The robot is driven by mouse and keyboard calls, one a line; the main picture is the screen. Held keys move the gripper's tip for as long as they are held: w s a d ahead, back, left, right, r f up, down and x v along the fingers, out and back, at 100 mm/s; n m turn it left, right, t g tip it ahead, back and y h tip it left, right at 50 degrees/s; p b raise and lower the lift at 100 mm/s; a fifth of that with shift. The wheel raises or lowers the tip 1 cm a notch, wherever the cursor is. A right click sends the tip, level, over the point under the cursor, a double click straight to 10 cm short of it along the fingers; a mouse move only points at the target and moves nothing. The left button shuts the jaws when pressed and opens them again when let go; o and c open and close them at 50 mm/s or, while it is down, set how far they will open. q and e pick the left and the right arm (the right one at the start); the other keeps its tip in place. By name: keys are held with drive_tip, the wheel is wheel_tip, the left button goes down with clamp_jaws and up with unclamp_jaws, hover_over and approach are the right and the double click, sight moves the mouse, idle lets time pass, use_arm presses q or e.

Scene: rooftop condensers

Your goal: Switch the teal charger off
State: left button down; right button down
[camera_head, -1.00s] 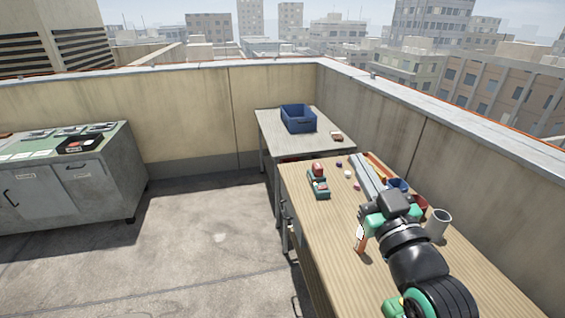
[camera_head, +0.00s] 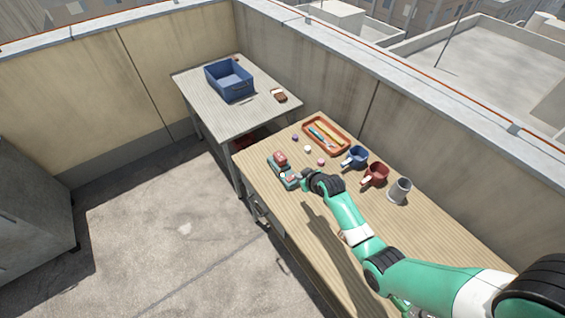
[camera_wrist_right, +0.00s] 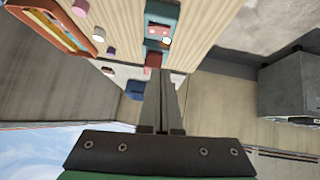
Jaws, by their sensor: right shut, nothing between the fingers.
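The teal charger (camera_head: 272,163) lies near the left edge of the wooden table, with a red block-shaped part (camera_head: 281,158) at its far end. The charger also shows at the top of the right wrist view (camera_wrist_right: 161,13), with a small white spot (camera_wrist_right: 166,41) on it. My right gripper (camera_head: 299,179) is shut and empty, its tips close to the charger's near end. In the right wrist view its fingers (camera_wrist_right: 161,75) point at the charger; I cannot tell whether they touch it. The charger's near end is partly hidden. My left gripper is not in view.
An orange tray (camera_head: 346,147) with tools, a blue mug (camera_head: 357,154), a red mug (camera_head: 376,172) and a grey cup (camera_head: 399,191) stand on the right. Small round items lie between tray and charger. A blue bin (camera_head: 229,91) stands on the farther table.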

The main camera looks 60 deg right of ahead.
sight(291, 174)
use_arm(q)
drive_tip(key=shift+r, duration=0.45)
use_arm(e)
drive_tip(key=shift+s+d+r, duration=0.4)
drive_tip(key=shift+d+r, duration=0.1)
drive_tip(key=shift+d, duration=0.1)
